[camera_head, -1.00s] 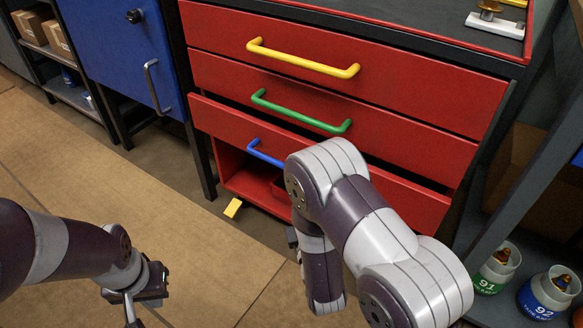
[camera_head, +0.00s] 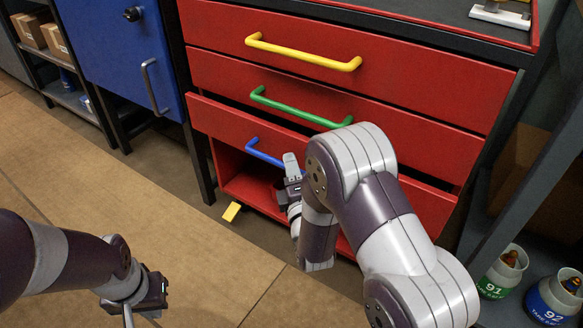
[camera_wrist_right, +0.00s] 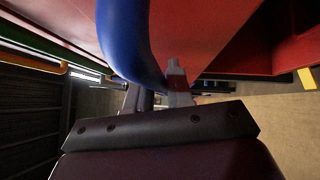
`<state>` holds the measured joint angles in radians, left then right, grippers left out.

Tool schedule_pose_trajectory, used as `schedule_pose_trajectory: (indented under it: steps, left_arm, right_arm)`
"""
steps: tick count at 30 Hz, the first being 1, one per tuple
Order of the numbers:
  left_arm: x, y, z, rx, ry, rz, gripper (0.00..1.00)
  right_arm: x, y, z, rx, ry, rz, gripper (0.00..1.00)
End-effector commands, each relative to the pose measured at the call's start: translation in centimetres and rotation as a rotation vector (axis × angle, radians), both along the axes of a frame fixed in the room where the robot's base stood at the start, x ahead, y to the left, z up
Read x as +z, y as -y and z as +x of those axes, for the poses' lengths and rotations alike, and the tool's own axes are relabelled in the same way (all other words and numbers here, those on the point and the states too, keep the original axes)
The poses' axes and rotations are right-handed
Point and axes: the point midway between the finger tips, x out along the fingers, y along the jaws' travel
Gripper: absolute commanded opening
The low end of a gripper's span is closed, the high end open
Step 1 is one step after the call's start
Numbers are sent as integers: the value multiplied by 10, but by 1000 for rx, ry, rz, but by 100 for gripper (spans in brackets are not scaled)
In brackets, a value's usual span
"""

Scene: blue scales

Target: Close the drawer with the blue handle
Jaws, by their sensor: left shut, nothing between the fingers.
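The drawer with the blue handle (camera_head: 215,122) is the lowest of three red drawers and stands partly pulled out, with a dark gap above its front. Its blue handle (camera_head: 252,150) is partly hidden behind my right arm. My left gripper (camera_head: 128,314) is shut and empty over the floor at lower left.
Above are drawers with a green handle (camera_head: 300,110) and a yellow handle (camera_head: 303,54). A blue cabinet (camera_head: 115,50) stands at left. A yellow piece (camera_head: 231,211) lies by the red cabinet's base. Labelled containers (camera_head: 497,275) stand at lower right. The floor at left is clear.

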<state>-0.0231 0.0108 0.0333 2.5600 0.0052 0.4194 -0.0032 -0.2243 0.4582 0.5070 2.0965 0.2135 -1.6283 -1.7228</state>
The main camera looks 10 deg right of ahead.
Motion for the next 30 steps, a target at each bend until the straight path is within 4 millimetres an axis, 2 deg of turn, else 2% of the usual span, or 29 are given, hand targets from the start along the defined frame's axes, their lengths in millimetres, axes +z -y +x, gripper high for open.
schedule_pose_trajectory:
  steps: [4, 13, 23, 24, 25, 26, 30]
  left_arm:
    - [1, 0, 0, 0, 0, 0, 0]
    - [5, 0, 0, 0, 0, 0, 0]
    - [5, 0, 0, 0, 0, 0, 0]
    - [5, 0, 0, 0, 0, 0, 0]
    - [5, 0, 0, 0, 0, 0, 0]
    - [5, 0, 0, 0, 0, 0, 0]
    - [5, 0, 0, 0, 0, 0, 0]
  right_arm:
    - [0, 4, 3, -2, -1, 0, 0]
    - [0, 26, 26, -2, 0, 1, 0]
    - [1, 29, 29, -4, 3, 1, 0]
    - [1, 29, 29, -5, 3, 1, 28]
    - [1, 29, 29, -5, 3, 2, 38]
    - [1, 29, 29, -5, 3, 2, 40]
    - [0, 29, 28, -3, 1, 0, 40]
